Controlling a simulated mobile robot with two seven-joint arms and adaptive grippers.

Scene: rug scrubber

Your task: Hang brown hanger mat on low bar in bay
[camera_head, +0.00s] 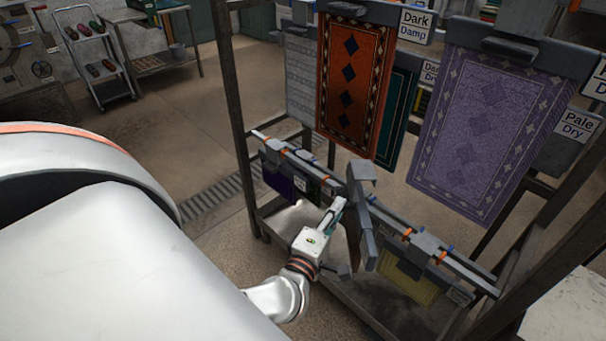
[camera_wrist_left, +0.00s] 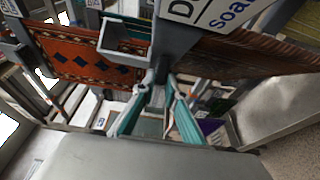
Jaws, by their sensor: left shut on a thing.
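My left gripper (camera_head: 338,208) is shut on a grey hanger (camera_head: 362,215) at the low bar (camera_head: 465,272). In the left wrist view, the fingers (camera_wrist_left: 160,100) close on a grey hanger part. A brown mat (camera_wrist_left: 240,57) stretches out to the right there. In the head view the hanger and mat are nearly edge-on, and the mat is mostly hidden. The hanger overlaps the middle of the bar; I cannot tell whether it rests on it. My right gripper is not in view.
The low bar has orange and blue markers. A purple mat (camera_head: 278,184) hangs on its left part and a yellow mat (camera_head: 408,287) on its right. Above hang an orange mat (camera_head: 352,80) and a lilac mat (camera_head: 490,130). A rack post (camera_head: 236,110) stands left of the bay.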

